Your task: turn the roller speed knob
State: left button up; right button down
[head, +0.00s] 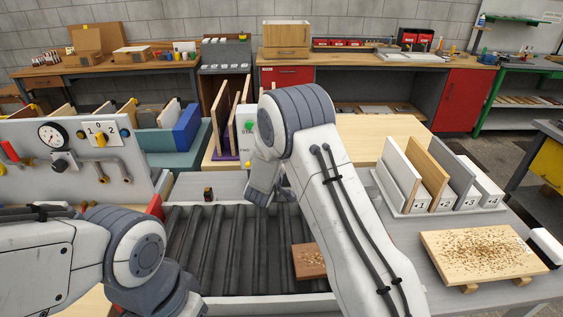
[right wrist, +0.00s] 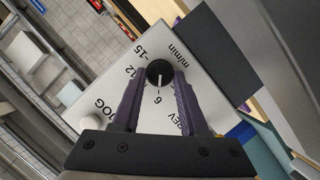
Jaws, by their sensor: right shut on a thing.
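The roller speed knob (right wrist: 160,72) is a round black knob with a white mark, on a light control panel (right wrist: 125,63) in the right wrist view. The mark lies toward the bottom of the picture, near the printed 6; 12, 15 and m/min stand around the knob. My right gripper (right wrist: 159,82) is shut on the knob, one purple finger on each side. In the head view my right arm hides the knob and gripper; only part of the control box (head: 249,133) with a green button shows. My left gripper is out of view.
A roller conveyor (head: 222,245) runs below, with a brown board (head: 308,262) on it partly behind my right arm. A rack of boards (head: 425,178) and a crumb-covered board (head: 482,256) stand at right. A gauge panel (head: 75,160) is at left.

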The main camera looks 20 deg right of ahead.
jog(key=shift+s+d+r+m+y+b, duration=0.1)
jog(key=shift+d+m+y+b, duration=0.1)
jog(key=shift+m+y+b, duration=1.2)
jog(key=shift+d+r+m+y+b, duration=0.15)
jog(key=shift+m+y+b, duration=0.55)
jog(key=shift+m+b, duration=1.4)
jog(key=shift+f+n+b, duration=0.1)
jog(key=shift+n+b, duration=0.35)
jog(key=shift+n, duration=0.05)
jog(key=shift+c, duration=2.2)
grip_release()
